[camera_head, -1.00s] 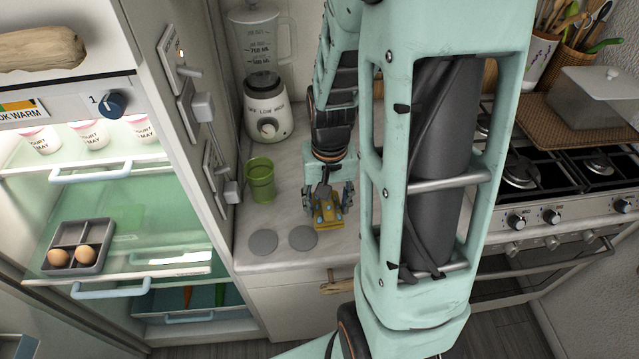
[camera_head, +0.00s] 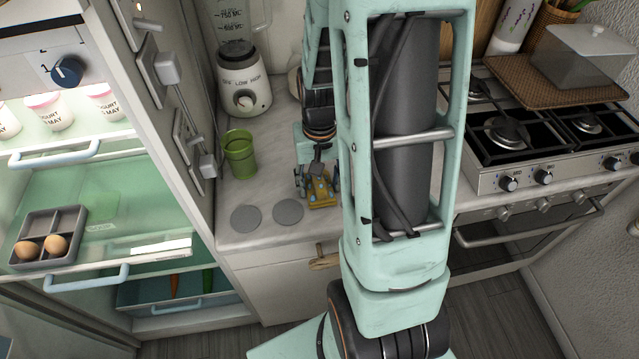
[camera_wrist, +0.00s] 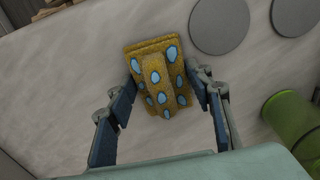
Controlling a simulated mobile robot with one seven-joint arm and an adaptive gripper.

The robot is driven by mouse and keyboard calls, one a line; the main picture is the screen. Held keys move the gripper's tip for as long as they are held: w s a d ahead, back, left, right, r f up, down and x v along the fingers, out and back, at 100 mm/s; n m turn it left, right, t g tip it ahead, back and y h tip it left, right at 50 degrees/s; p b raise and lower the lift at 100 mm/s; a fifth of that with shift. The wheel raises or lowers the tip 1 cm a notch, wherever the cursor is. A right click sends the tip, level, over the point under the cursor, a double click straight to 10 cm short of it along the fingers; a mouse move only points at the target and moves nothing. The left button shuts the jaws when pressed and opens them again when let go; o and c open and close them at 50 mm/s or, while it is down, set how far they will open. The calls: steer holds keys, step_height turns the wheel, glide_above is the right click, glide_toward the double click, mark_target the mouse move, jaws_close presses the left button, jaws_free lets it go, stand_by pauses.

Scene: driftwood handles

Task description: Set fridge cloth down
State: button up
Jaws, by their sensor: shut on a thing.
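The fridge cloth (camera_wrist: 158,78) is mustard yellow with pale blue spots and folded into a small pad. In the wrist view it sits between the two fingers of my gripper (camera_wrist: 165,95), with a ridge bunched up along its middle. My gripper is shut on it. In the head view the cloth (camera_head: 321,190) is at the counter surface, below my gripper (camera_head: 318,180) and right of two grey discs. It looks very low over the counter (camera_head: 262,190); I cannot tell whether it touches.
Two grey discs (camera_head: 246,218) (camera_head: 288,211) lie left of the cloth. A green cup (camera_head: 240,155) and a blender (camera_head: 243,85) stand behind them. The open fridge, with an egg tray (camera_head: 48,238), is at left. A gas stove (camera_head: 540,135) is at right.

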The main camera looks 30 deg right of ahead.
mark_target(320, 182)
steer(key=shift+f, duration=0.2)
steer(key=o, duration=1)
steer(key=shift+r, duration=0.15)
step_height(320, 182, up, 12)
steer(key=shift+s+a+r, duration=0.1)
steer(key=shift+s, duration=0.05)
